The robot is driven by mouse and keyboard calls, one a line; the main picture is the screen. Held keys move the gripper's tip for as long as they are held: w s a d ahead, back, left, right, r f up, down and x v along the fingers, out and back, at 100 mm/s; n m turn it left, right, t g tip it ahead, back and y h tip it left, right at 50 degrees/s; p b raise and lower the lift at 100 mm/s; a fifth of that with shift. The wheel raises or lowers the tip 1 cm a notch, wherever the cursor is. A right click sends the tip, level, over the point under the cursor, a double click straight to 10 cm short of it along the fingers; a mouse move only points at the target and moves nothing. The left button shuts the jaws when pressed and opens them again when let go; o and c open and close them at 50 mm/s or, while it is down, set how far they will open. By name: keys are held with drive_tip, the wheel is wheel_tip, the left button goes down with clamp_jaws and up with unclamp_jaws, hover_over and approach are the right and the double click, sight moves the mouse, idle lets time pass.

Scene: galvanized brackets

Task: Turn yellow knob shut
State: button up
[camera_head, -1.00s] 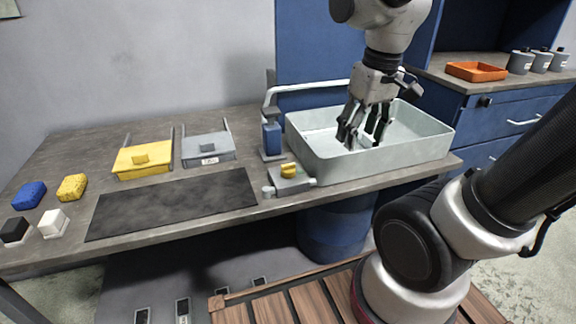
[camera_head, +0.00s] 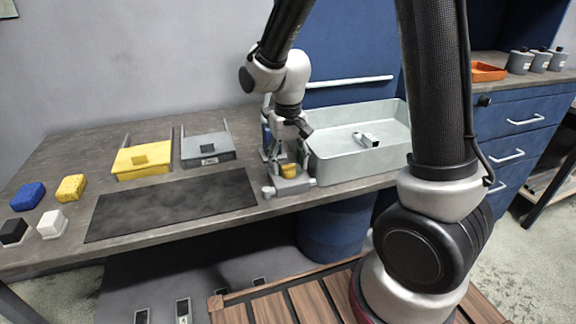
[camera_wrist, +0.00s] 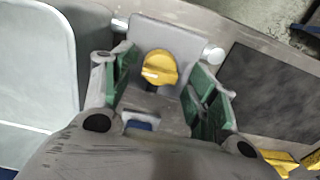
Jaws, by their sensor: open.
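The yellow knob (camera_head: 288,170) sits on a grey valve block (camera_head: 291,186) at the counter's front edge, just left of the sink basin. In the wrist view the round yellow knob (camera_wrist: 159,67) has a raised bar across it and lies between and beyond the green-padded fingers. My gripper (camera_head: 287,160) points down over the knob; in the wrist view my gripper (camera_wrist: 160,85) is open, with a finger on each side of the knob and a gap to both. Whether the fingertips reach down to knob height cannot be told.
The sink basin (camera_head: 335,170) stands right of the valve, with a small grey object (camera_head: 367,139) inside. A blue dispenser (camera_head: 266,140) is close behind my gripper. A dark mat (camera_head: 170,205) lies left, with yellow (camera_head: 130,168) and grey (camera_head: 205,155) lidded boxes behind it.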

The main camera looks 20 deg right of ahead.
drive_tip(key=shift+f, duration=0.8)
drive_tip(key=c, duration=1.1)
drive_tip(key=shift+o, duration=0.2)
